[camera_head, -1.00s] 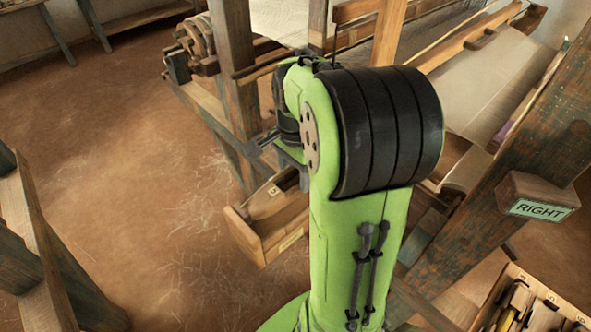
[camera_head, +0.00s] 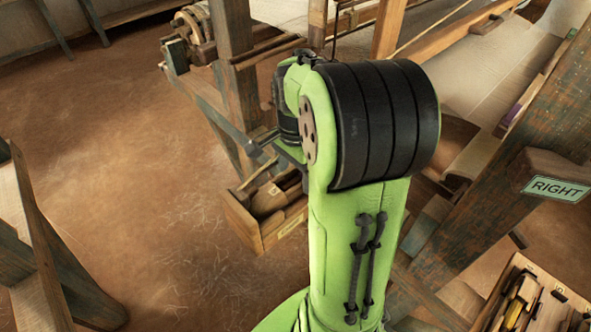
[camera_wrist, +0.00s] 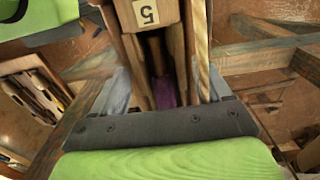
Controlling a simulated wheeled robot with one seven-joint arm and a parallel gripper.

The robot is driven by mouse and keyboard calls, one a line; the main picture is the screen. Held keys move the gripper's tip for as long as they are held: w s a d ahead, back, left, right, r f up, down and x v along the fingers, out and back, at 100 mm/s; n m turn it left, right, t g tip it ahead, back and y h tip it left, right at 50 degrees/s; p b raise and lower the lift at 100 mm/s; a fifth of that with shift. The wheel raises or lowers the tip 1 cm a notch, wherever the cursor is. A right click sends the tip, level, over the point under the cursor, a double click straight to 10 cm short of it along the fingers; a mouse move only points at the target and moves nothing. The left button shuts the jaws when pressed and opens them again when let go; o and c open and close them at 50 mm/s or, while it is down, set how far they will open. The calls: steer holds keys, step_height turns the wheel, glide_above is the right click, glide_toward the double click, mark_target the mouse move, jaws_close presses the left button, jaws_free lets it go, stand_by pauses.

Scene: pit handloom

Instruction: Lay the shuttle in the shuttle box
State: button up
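My gripper (camera_wrist: 165,78) points down in the wrist view, its two grey fingers wide apart. Between them I see wooden walls around a dark slot, with a purple piece (camera_wrist: 162,90) low in it. A pale wooden block marked 5 (camera_wrist: 148,12) is at the top of the slot. I cannot tell whether the purple piece belongs to a shuttle. In the head view, an open wooden box (camera_head: 246,228) sits low beside the loom, below my wrist, with a brown wooden piece (camera_head: 268,200) in it. My fingers are not clear there. I cannot identify the shuttle box with certainty.
A tray (camera_head: 517,262) with several tools stands at the lower right. The RIGHT sign (camera_head: 556,189) is on a block by a slanting loom beam (camera_head: 480,195). A loom post (camera_head: 236,90) stands behind my arm. Bare floor (camera_head: 140,170) lies left.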

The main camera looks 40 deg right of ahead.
steer(key=shift+o, duration=0.8)
step_height(320, 180, up, 8)
steer(key=p, duration=0.7)
